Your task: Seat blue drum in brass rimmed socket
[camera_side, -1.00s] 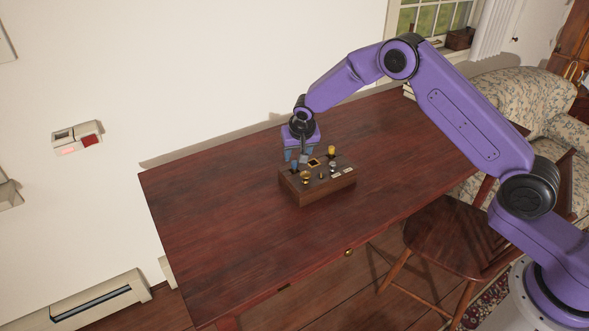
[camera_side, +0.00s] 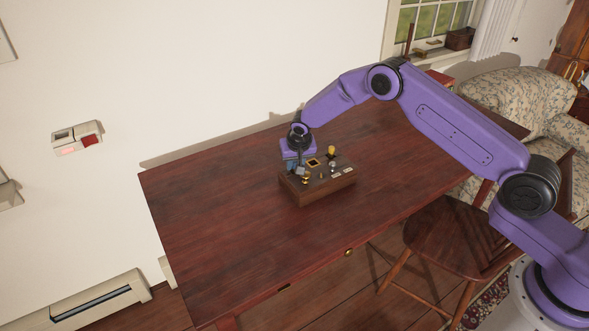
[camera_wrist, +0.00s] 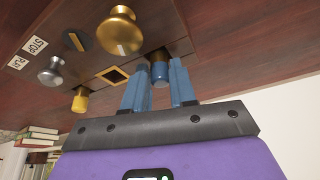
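The blue drum (camera_wrist: 160,73) is a small blue cylinder with a brass-coloured band, at one end of the dark wooden box (camera_side: 318,189). In the wrist view it sits between my blue fingers. My gripper (camera_wrist: 160,78) points down at that end of the box, and its fingers appear to press on the drum's sides. In the side view my gripper (camera_side: 296,167) covers the drum. A square brass-rimmed socket (camera_wrist: 112,76), dark inside, lies beside the drum on the box top; it also shows in the side view (camera_side: 313,162). The drum's lower end is hard to make out.
The box top also carries a large brass knob (camera_wrist: 120,32), a silver knob (camera_wrist: 51,70), a yellow knob (camera_wrist: 80,100), a dark dial (camera_wrist: 77,41) and white labels (camera_wrist: 34,46). The wooden table (camera_side: 230,230) around the box is clear.

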